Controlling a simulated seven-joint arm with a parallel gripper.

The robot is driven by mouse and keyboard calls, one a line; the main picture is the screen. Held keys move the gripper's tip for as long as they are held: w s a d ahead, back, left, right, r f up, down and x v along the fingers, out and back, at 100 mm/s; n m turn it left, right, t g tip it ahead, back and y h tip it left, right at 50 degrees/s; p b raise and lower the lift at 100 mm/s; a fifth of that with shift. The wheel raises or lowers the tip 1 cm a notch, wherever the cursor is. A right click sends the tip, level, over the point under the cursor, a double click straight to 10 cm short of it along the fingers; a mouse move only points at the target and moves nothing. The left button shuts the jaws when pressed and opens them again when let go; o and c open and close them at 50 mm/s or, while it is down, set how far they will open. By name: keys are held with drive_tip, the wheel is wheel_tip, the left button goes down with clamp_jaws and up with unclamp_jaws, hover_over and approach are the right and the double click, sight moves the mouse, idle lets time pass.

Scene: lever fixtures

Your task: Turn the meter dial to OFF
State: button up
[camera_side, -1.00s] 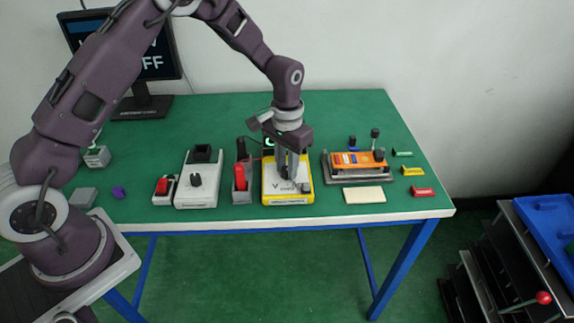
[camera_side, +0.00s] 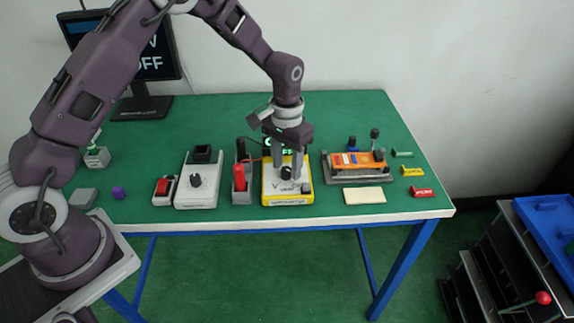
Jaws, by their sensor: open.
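The yellow and white meter (camera_side: 272,196) lies on the green table, right of centre. Its round black dial (camera_side: 287,173) shows on its face, with dark lettering around it. Which mark the dial points to is too small to tell. My gripper (camera_side: 287,168) points down over the meter, its jaws open, with one finger on each side of the dial. I cannot tell whether the fingers touch it. Part of the meter's green-lit display is hidden behind my gripper.
An orange device (camera_side: 355,161) is on the right.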

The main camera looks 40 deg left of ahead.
sight(287, 169)
wheel_tip(287, 169, up, 7)
drive_tip(key=shift+f, duration=0.15)
drive_tip(key=s+a+r+t, duration=0.1)
drive_tip(key=s+r+t, duration=0.2)
drive_tip(key=s+r, duration=1.15)
drive_tip(key=s+r+t, duration=0.2)
drive_tip(key=s, duration=1.3)
drive_tip(key=shift+a+r+t, duration=0.3)
drive_tip(key=shift+a+r, duration=0.1)
drive_tip(key=shift+s, duration=0.1)
